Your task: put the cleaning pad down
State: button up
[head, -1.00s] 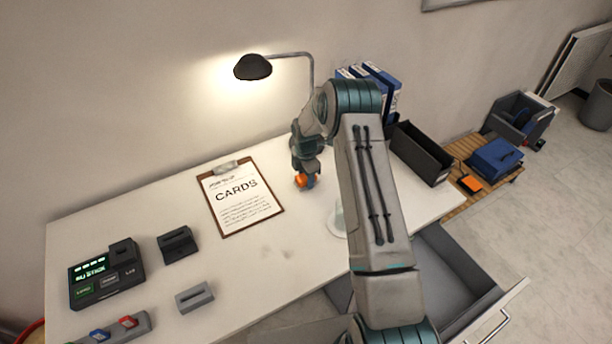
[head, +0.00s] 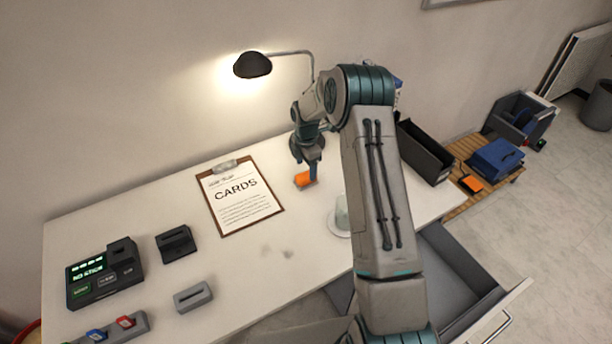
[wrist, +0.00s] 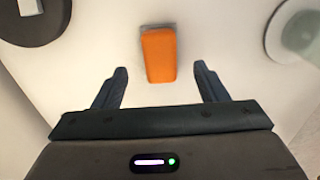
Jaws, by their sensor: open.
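The cleaning pad is an orange block (head: 303,180) on the white desk (head: 270,265), right of the clipboard. In the wrist view the pad (wrist: 159,54) lies flat, just beyond the fingertips and roughly centred between them. My gripper (wrist: 162,75) is open, with a finger on each side and clear space between each finger and the pad. In the head view my gripper (head: 309,165) is directly above the pad, and my arm hides part of the desk behind it.
A clipboard marked CARDS (head: 238,200) lies to the left. A glass on a white coaster (head: 341,217) stands close on the right, partly behind my arm. A lamp (head: 253,65) is at the back. An open drawer (head: 455,270) juts out at the right.

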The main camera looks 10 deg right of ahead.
aim_at(306, 175)
jog(key=s+r+m+b, duration=0.1)
jog(key=s+r+m, duration=0.15)
jog(key=r, duration=0.65)
jog(key=s+r+m, duration=0.2)
jog(key=s+r, duration=0.2)
jog(key=r, duration=0.4)
jog(key=s+r+m+t, duration=0.2)
jog(key=s+r+m, duration=0.5)
jog(key=s, duration=0.4)
jog(key=s+r+m+t, duration=0.1)
jog(key=s+m, duration=0.9)
jog(key=s, duration=1)
jog(key=shift+r, duration=0.7)
jog(key=shift+w, duration=0.15)
jog(key=shift+c, duration=0.3)
